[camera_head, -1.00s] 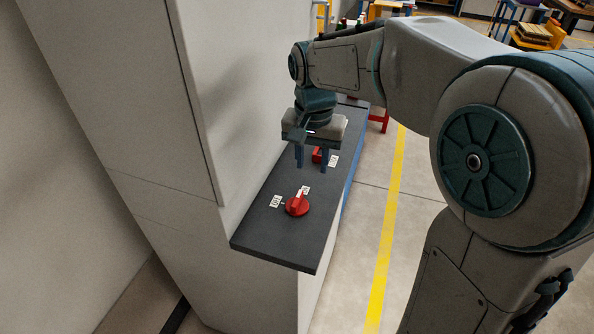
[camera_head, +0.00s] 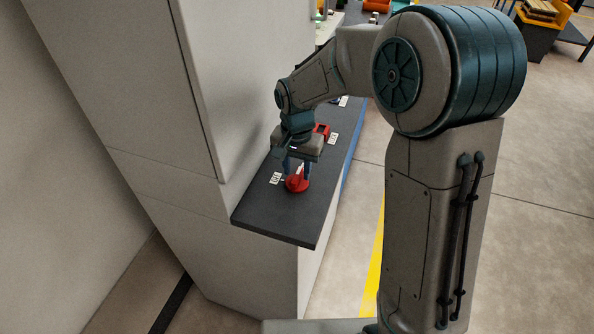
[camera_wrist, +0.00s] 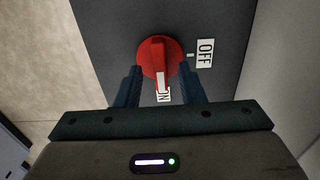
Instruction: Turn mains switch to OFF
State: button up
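The mains switch is a red rotary knob (camera_head: 297,184) on the dark panel top (camera_head: 290,226). In the wrist view the knob (camera_wrist: 152,60) has a raised handle with a white stripe pointing at the ON label (camera_wrist: 164,96), which is partly covered. The OFF label (camera_wrist: 205,53) is to the knob's right, beside a small white tick. My gripper (camera_head: 298,174) is open and points down over the knob. In the wrist view its fingers (camera_wrist: 165,80) stand to either side of the handle's striped end, apart from it; exact height is unclear.
A red item (camera_head: 322,130) with a white label (camera_head: 332,138) sits farther back on the panel top. A tall pale cabinet wall (camera_head: 245,80) rises close on the left. The floor on the right is open, with a yellow line (camera_head: 373,270).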

jog(key=shift+f, duration=0.8)
grip_shut()
